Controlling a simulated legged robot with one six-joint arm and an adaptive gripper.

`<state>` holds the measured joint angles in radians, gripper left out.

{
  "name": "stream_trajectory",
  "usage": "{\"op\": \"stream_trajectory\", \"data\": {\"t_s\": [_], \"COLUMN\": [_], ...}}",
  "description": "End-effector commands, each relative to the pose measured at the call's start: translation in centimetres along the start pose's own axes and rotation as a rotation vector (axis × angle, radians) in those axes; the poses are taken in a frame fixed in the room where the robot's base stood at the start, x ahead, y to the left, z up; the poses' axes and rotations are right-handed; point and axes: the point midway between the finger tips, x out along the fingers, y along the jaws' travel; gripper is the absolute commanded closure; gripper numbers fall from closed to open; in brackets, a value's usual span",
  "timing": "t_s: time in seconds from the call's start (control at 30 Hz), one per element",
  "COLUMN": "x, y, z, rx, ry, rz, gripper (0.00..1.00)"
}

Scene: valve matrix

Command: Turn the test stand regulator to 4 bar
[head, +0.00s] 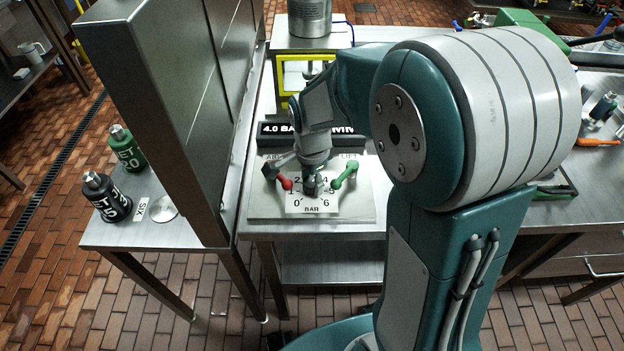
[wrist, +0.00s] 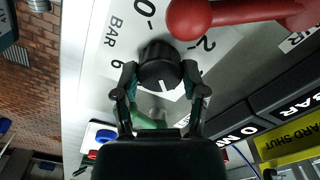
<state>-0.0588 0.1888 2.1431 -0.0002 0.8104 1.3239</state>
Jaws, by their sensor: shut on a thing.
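The test stand regulator (wrist: 157,62) is a round black knob with a white pointer line, on a white dial plate (head: 309,203) marked 0 to 6 BAR. In the wrist view the pointer faces down the picture, away from 0 and roughly between 2 and 6. The 4 is hidden there behind the knob and gripper. My gripper (wrist: 161,82) is shut on the knob, one finger on each side. In the head view my gripper (head: 311,185) reaches down onto the dial from above, covering most of the knob.
A red lever (head: 285,182) stands close left of the knob and a green lever (head: 345,175) close right. A yellow-framed box (head: 291,80) is behind. A tall steel panel (head: 165,100) rises to the left, with green and dark bottles (head: 107,196) beyond it.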

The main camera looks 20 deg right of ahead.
Motion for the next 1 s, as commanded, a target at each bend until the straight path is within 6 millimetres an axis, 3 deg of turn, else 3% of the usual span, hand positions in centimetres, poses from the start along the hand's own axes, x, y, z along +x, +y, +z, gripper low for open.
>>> {"op": "stream_trajectory", "data": {"t_s": [0.4,0.43,0.5,1.0], "x": [-0.08,-0.08,-0.08,-0.63], "y": [-0.19,-0.19,-0.18,-0.10], "z": [0.02,0.02,0.02,0.00], "rx": [0.007,0.007,0.007,0.007], "ry": [0.001,0.001,0.000,0.001], "rz": [-0.006,-0.006,-0.006,-0.003], "gripper": [0.92,0.40,0.10,0.10]}}
